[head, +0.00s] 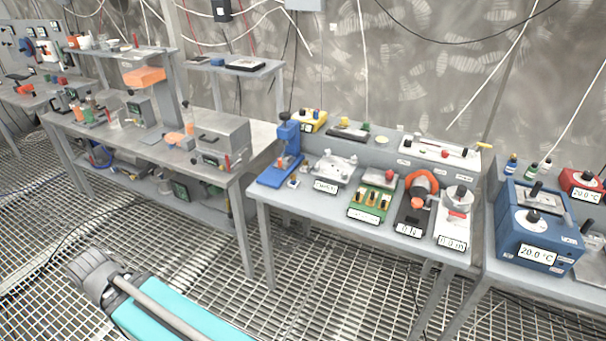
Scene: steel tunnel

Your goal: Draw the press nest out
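A blue press (287,147) stands at the left end of the middle bench. It has an upright column, a dark top and an orange-red part low on its front. Its flat blue base (272,178) reaches toward the bench's front edge. A small pale piece with a dark centre (293,183) lies at the right of the base. It is too small to tell whether this is the press nest, or how far the nest is in or out. My gripper is not in view; only parts of my own body show at the lower left.
Right of the press on the same bench (330,203) stand a grey fixture (335,168), a green board (371,201), an orange-and-black device (419,196) and a white dial device (456,212). A grey box (221,137) sits on the left bench. Grated floor lies open in front.

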